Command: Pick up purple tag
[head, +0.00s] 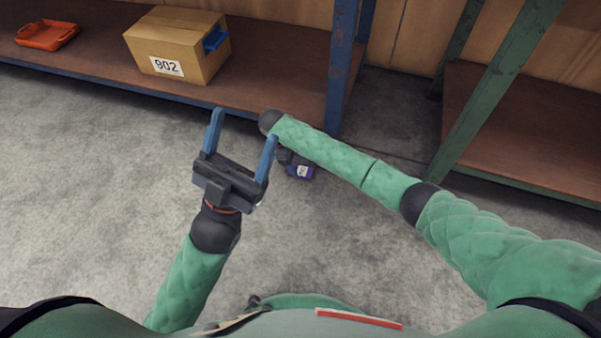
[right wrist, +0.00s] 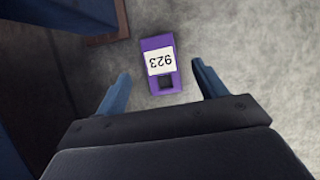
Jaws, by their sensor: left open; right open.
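The purple tag (right wrist: 158,44) lies on the grey concrete floor, with a white label reading 923, upside down in the right wrist view, and a dark square at its near end. In the head view the tag (head: 304,173) shows as a small purple piece just below my right forearm, partly hidden. My right gripper (right wrist: 162,86) is open and empty, its blue fingers apart on either side of the tag's near end in the picture; its height above the tag is unclear. My left gripper (head: 243,127) is open and empty, above the floor left of the tag.
A brown shelf (head: 75,59) with a blue edge holds a cardboard box (head: 172,41) marked 902 and an orange tray (head: 47,35). A blue post (head: 341,70) stands close behind the tag. A green-framed shelf (head: 530,130) is at right. Floor at left is clear.

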